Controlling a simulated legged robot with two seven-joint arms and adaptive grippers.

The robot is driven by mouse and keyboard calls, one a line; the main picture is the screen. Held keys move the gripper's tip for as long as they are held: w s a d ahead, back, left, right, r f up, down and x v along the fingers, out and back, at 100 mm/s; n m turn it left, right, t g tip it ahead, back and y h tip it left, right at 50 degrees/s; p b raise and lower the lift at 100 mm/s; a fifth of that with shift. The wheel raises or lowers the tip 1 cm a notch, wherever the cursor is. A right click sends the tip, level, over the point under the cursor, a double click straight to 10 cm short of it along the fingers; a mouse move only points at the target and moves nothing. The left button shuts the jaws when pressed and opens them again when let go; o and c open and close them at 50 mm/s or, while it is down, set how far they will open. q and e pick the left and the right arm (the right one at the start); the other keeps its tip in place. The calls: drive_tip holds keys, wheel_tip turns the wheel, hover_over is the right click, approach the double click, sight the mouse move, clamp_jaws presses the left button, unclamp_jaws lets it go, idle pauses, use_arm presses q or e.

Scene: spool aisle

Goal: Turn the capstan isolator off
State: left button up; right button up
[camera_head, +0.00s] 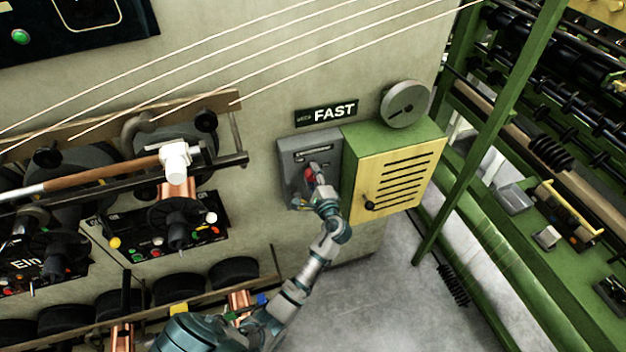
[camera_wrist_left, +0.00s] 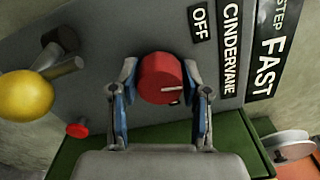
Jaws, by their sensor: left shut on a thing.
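The capstan isolator is a round red knob (camera_wrist_left: 161,80) on a grey box (camera_head: 296,152) on the wall. It has a white mark pointing right in the left wrist view. A black "OFF" label (camera_wrist_left: 200,22) lies up and right of it there, beside a "CINDERVANE" plate (camera_wrist_left: 230,45). My left gripper (camera_wrist_left: 160,97) is shut on the knob, one finger at each side. In the head view my left gripper (camera_head: 316,183) reaches up to the box and partly covers the knob (camera_head: 309,174). My right gripper is in neither view.
A green cabinet with a yellow louvred door (camera_head: 402,178) adjoins the box on the right. A yellow ball (camera_wrist_left: 24,97) and small red button (camera_wrist_left: 78,130) are near the knob. Strands (camera_head: 250,50) cross above. A green machine frame (camera_head: 490,130) stands right.

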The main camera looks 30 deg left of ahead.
use_arm(q)
drive_tip(key=shift+f+n+b, duration=0.25)
drive_tip(key=shift+n+b, duration=0.3)
drive_tip(key=shift+n, duration=0.35)
drive_tip(key=o, duration=1.1)
drive_tip(key=shift+o, duration=0.2)
drive_tip(key=shift+r, duration=0.1)
drive_tip(key=v, duration=1.2)
